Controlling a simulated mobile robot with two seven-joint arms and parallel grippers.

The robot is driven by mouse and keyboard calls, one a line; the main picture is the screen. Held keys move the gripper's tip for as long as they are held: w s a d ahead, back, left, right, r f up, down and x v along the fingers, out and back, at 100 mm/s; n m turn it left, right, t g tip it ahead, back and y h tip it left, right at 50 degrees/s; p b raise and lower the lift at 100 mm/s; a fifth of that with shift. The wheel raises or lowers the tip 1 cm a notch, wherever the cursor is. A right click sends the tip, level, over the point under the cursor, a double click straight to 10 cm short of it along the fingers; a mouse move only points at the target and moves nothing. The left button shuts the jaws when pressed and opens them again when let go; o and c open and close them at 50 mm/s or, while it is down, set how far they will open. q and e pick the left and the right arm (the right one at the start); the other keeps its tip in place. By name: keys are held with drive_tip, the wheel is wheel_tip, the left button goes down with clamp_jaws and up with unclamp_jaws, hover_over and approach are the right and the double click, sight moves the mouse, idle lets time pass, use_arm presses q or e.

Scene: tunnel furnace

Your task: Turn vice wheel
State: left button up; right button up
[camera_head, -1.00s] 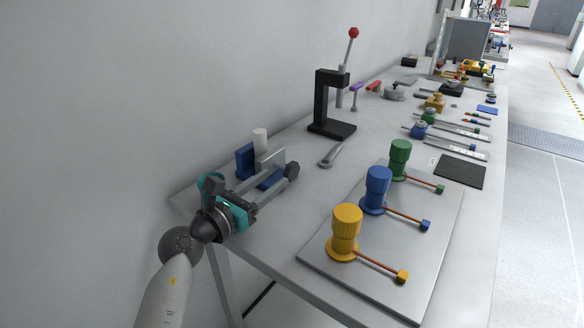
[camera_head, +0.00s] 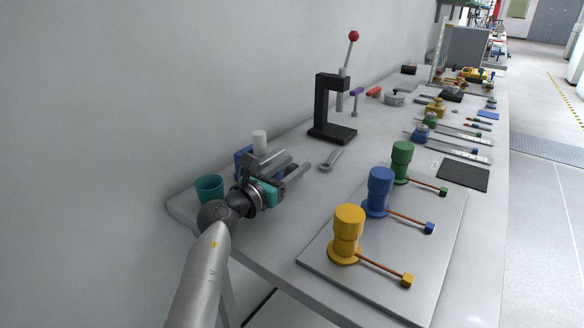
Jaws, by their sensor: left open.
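The vice stands near the back left end of the workbench. Its blue body (camera_head: 243,158) shows behind my left gripper, with a white cylinder (camera_head: 260,141) upright at it. The rest of the vice is mostly hidden by the gripper, and I cannot make out its dark wheel. My left gripper (camera_head: 291,165) is open over the front of the vice, its grey fingers apart and pointing right and away from me. I cannot tell whether the fingers touch the wheel. My right gripper is not in view.
A teal cup (camera_head: 209,189) stands left of the gripper near the bench corner. A wrench (camera_head: 330,160) and a black press (camera_head: 331,112) are beyond it. Yellow (camera_head: 347,235), blue (camera_head: 379,190) and green (camera_head: 401,161) posts with levers stand on a plate to the right.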

use_arm(q)
clamp_jaws()
idle(0.4)
